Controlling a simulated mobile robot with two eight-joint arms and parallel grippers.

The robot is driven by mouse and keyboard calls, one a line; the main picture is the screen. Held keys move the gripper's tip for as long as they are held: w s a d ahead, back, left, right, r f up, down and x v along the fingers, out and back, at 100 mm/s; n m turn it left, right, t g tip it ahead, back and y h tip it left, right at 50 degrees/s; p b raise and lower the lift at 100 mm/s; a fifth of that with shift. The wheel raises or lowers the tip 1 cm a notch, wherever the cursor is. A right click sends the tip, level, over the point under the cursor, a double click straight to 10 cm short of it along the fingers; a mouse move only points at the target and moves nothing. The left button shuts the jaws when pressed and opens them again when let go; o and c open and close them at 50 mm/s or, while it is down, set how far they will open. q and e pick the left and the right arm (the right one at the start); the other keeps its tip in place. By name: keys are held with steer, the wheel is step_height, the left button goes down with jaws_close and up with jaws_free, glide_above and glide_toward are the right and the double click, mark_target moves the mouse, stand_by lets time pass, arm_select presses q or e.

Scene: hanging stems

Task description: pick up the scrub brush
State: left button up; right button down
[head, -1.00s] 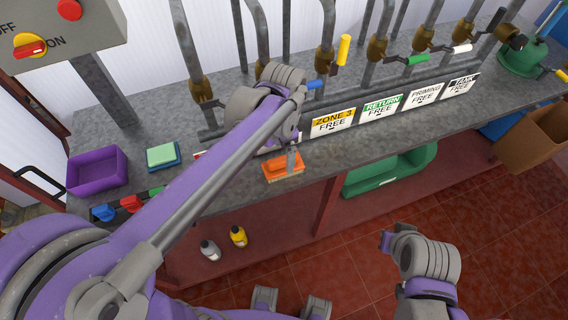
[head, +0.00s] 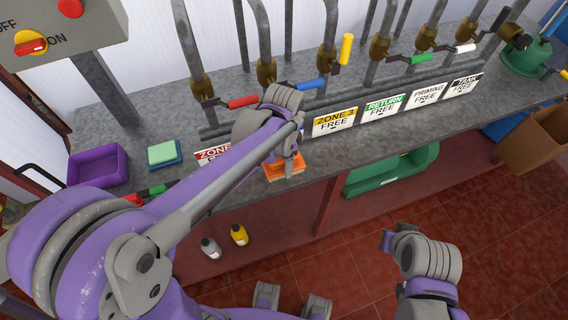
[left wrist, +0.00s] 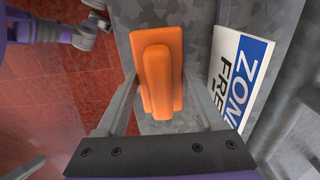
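The orange scrub brush (head: 285,169) lies on the grey counter (head: 335,160) near its front edge. In the left wrist view the brush (left wrist: 158,75) shows an orange block with a raised handle. My left gripper (head: 287,158) is right above it, pointing down. In the left wrist view its two fingers (left wrist: 160,105) are apart, one on each side of the brush's near end. I cannot tell whether they touch it. My right gripper (head: 388,240) is over the red floor at the lower right, away from the counter; its finger state is unclear.
Label signs (head: 335,121) and valve pipes line the counter behind the brush. A purple bin (head: 98,166) and a green-blue sponge (head: 164,153) are to the left. Bottles (head: 239,235) stand on the lower shelf, with a green basin (head: 390,172) to the right.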

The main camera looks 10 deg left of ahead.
arm_select(q)
steer(key=c, duration=0.8)
step_height(320, 180, up, 10)
steer(key=shift+r+p, duration=0.1)
steer(key=shift+p, duration=0.25)
steer(key=o, duration=0.8)
steer(key=c, duration=0.5)
